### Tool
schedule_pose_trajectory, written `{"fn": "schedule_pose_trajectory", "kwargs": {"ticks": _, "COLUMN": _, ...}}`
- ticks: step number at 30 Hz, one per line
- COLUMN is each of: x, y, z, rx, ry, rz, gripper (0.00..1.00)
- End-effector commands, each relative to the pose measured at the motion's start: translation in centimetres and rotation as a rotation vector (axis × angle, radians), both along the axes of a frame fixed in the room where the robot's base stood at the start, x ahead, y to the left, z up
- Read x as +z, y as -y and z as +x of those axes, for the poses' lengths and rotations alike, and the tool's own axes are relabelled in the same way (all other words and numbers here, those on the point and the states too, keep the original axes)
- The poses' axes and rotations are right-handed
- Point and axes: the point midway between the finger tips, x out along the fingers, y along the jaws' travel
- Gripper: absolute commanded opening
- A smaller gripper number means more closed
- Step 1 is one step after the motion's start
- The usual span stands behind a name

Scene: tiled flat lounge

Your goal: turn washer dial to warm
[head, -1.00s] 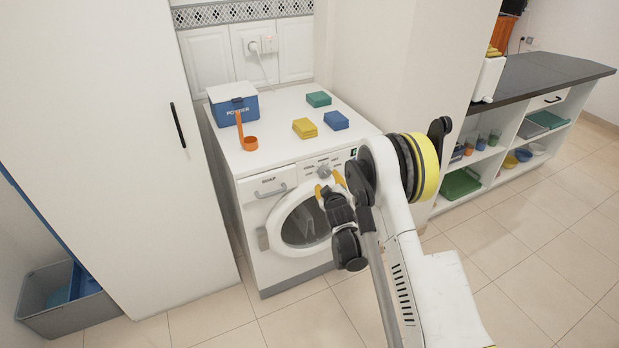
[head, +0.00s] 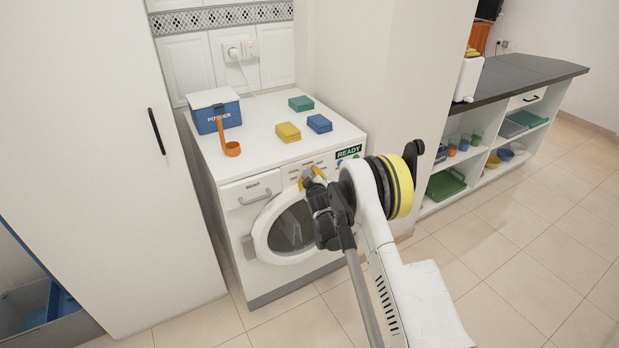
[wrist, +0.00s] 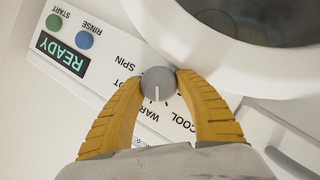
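The washer (head: 240,185) is white with a round door and stands against the wall. Its grey round dial (wrist: 157,82) sits on the front panel beside the door rim. My gripper (wrist: 161,77) has its two yellow fingers around the dial, one tip at each side, seemingly touching it. The dial's white mark points down in the wrist view, towards the WARM label (wrist: 149,109). The COOL label (wrist: 183,123) is partly by the right finger, and the HOT label is partly hidden by the left. In the head view, my gripper (head: 312,176) is at the panel and partly covers the dial.
The washer display (wrist: 62,53) reads READY, near a green START button (wrist: 54,21) and a blue RINSE button (wrist: 85,40). A powder box (head: 217,112), an orange scoop (head: 232,149) and yellow, blue and green sponges (head: 301,103) lie on top. A tall cupboard (head: 90,150) stands left.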

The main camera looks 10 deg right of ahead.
Motion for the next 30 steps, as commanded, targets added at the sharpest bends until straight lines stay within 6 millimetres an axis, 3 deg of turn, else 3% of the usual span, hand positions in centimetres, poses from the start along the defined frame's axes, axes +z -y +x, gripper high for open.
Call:
{"fn": "schedule_pose_trajectory", "kwargs": {"ticks": 14, "x": 0.02, "y": 0.03, "z": 0.02, "rx": -0.001, "ry": -0.018, "rz": 0.051, "gripper": 0.09}}
{"fn": "schedule_pose_trajectory", "kwargs": {"ticks": 30, "x": 0.10, "y": 0.14, "z": 0.03, "rx": -0.001, "ry": -0.124, "rz": 0.380, "gripper": 0.09}}
